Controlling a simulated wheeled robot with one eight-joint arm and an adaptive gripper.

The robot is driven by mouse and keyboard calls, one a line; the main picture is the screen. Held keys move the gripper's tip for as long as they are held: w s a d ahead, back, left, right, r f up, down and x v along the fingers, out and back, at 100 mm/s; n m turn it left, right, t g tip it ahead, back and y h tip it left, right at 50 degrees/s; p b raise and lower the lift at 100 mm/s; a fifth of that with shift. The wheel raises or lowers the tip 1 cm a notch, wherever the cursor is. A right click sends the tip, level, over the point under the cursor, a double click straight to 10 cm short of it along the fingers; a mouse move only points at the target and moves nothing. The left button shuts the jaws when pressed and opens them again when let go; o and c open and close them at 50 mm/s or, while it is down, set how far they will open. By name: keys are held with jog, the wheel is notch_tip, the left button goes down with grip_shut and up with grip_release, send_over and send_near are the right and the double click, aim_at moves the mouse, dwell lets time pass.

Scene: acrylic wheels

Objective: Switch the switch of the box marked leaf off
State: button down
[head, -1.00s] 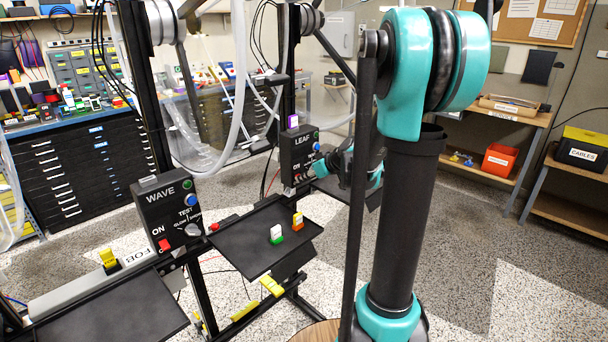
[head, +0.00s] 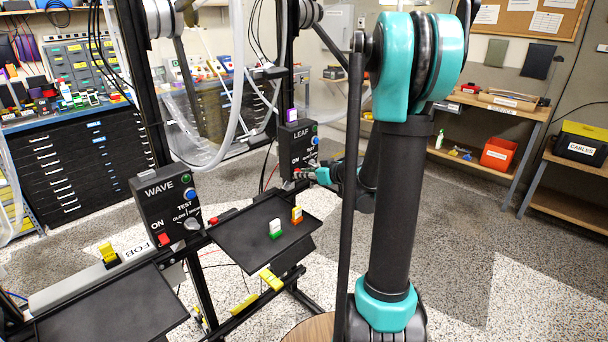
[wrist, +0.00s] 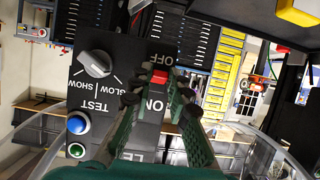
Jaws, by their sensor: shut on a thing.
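The box marked LEAF (head: 299,133) is black and stands upright on the rack in the head view. In the wrist view its panel (wrist: 97,88) appears upside down, with a grey knob, blue and green buttons, and ON and OFF labels. Its red switch (wrist: 159,76) sits between those labels. My gripper (wrist: 160,92) has its fingers closed in on the red switch, one on each side.
A similar box marked WAVE (head: 163,200) with a red switch stands nearer on the left. A black tray (head: 240,240) with a green-and-white and an orange-and-white piece lies below my gripper. A rack post rises behind the LEAF box.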

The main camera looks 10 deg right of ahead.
jog(key=c, duration=1.4)
grip_release()
jog(key=shift+c, duration=0.2)
jog(key=v, duration=1.2)
jog(key=shift+f, duration=0.1)
